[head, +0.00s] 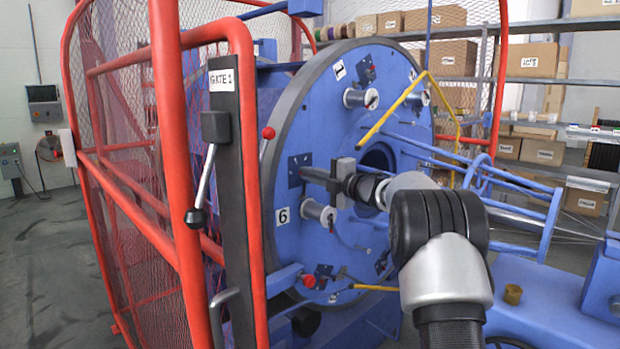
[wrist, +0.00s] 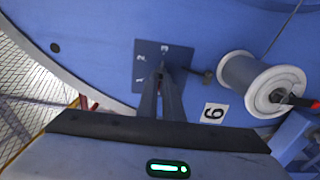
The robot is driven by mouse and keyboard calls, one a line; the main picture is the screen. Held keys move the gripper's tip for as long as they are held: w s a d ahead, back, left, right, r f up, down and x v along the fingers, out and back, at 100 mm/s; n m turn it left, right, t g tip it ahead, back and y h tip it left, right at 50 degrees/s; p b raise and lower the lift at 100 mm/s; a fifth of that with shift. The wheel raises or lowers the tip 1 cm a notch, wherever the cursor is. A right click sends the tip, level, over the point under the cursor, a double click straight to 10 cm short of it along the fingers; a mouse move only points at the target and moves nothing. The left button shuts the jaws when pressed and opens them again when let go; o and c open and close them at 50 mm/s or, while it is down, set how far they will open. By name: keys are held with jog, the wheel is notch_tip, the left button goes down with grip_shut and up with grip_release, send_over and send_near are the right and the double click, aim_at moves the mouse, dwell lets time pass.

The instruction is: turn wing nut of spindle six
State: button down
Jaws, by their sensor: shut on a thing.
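The wing nut of spindle six sits on a dark blue plate (wrist: 146,62) with small white digits, fixed to the blue disc. The nut is mostly hidden between my fingertips. My gripper (wrist: 162,78) points straight at the plate and is shut on the nut. In the head view my gripper (head: 304,174) reaches left to the same plate (head: 294,168). The white "6" label (head: 283,216) is just below it, and it also shows in the wrist view (wrist: 214,113). A small dark pin (wrist: 207,76) sticks out to the right of my fingers.
A white-flanged spool (head: 318,214) stands close below my gripper; in the wrist view the spool (wrist: 258,82) has a red-tipped part at its end. A red mesh guard (head: 150,190) stands at left. A yellow bar (head: 392,108) and blue rods lie to the right.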

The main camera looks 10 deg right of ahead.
dwell(0.4)
jog(key=c, duration=1.9)
grip_release()
jog(key=p+v, duration=0.1)
jog(key=v, duration=1.6)
jog(key=shift+s+d, duration=0.15)
